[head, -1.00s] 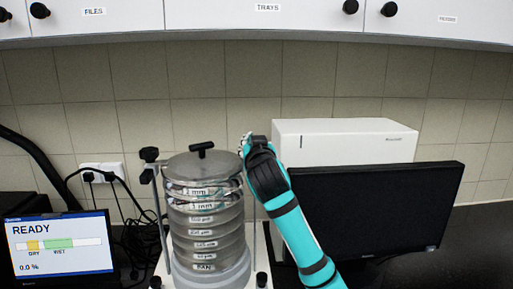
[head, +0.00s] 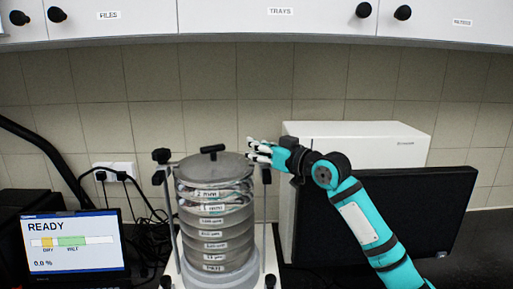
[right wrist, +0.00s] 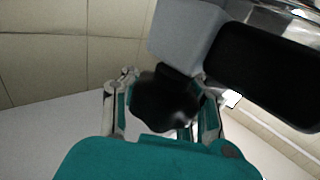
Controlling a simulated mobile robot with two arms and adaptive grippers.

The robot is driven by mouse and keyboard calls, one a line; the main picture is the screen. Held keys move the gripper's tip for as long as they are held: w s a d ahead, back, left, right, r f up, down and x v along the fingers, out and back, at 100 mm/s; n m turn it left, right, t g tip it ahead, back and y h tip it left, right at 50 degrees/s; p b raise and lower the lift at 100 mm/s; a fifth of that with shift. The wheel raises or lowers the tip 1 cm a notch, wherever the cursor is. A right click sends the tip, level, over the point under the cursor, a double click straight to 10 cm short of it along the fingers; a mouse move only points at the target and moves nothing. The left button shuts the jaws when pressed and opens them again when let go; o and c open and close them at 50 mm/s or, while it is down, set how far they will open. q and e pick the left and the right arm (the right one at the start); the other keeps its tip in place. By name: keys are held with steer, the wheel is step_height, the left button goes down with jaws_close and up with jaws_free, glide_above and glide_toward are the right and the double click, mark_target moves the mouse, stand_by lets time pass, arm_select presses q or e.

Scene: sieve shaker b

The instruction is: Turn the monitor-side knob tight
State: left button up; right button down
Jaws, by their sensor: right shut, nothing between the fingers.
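The sieve shaker carries a stack of labelled sieves (head: 214,222) under a grey lid (head: 212,170) with a black handle. My right gripper (head: 257,152) reaches in from the right, level with the top of the monitor-side rod (head: 267,215). Its fingers are shut and cover the rod's top in the head view. In the right wrist view a dark knob (right wrist: 165,105) shows by the fingers; I cannot tell whether they touch it. The opposite black knob (head: 161,155) stands on the left rod. My left gripper is not in view.
A black monitor (head: 420,220) and a white box (head: 370,135) stand right of the shaker, behind my right arm. A screen reading READY (head: 75,243) stands at left, near cables and a wall socket (head: 114,171). White cabinets (head: 230,15) hang above.

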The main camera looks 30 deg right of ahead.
steer(key=shift+y, duration=0.3)
steer(key=c, duration=2)
jaws_free()
steer(key=o, duration=1)
steer(key=shift+s, duration=0.1)
steer(key=v, duration=1.1)
steer(key=shift+s, duration=0.4)
